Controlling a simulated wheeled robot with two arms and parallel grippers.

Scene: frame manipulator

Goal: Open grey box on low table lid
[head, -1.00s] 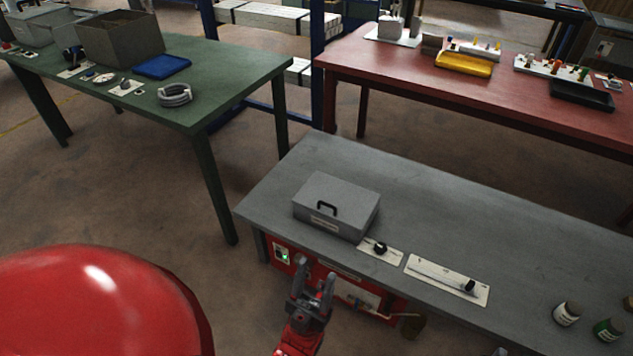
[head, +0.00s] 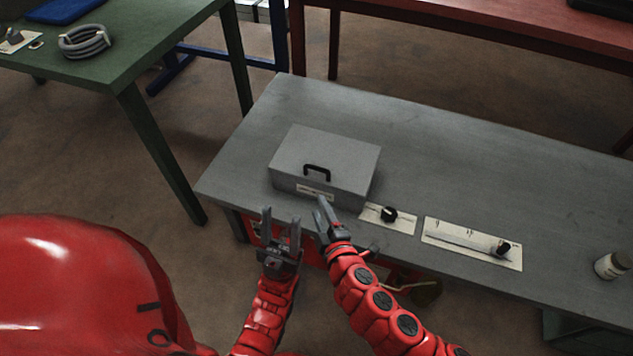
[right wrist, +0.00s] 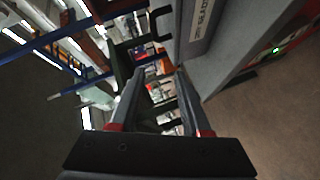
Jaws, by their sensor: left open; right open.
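The grey box (head: 322,165) stands on the low grey table (head: 460,165) with its lid shut. A black handle (head: 317,172) is on the lid near its front edge, and a pale label is on the front face. My left gripper (head: 282,222) is open and empty in front of the table, below the box. My right gripper (head: 324,212) is close in front of the box's front face. In the right wrist view the right gripper (right wrist: 160,82) is open with nothing between its fingers, and the box's label (right wrist: 202,22) and handle (right wrist: 147,28) are near its tips.
A panel with a black knob (head: 389,214) and a slider panel (head: 470,243) lie right of the box. A jar (head: 612,265) stands at the far right. A green table (head: 150,50) is at left, a red table (head: 480,30) behind. The table behind the box is clear.

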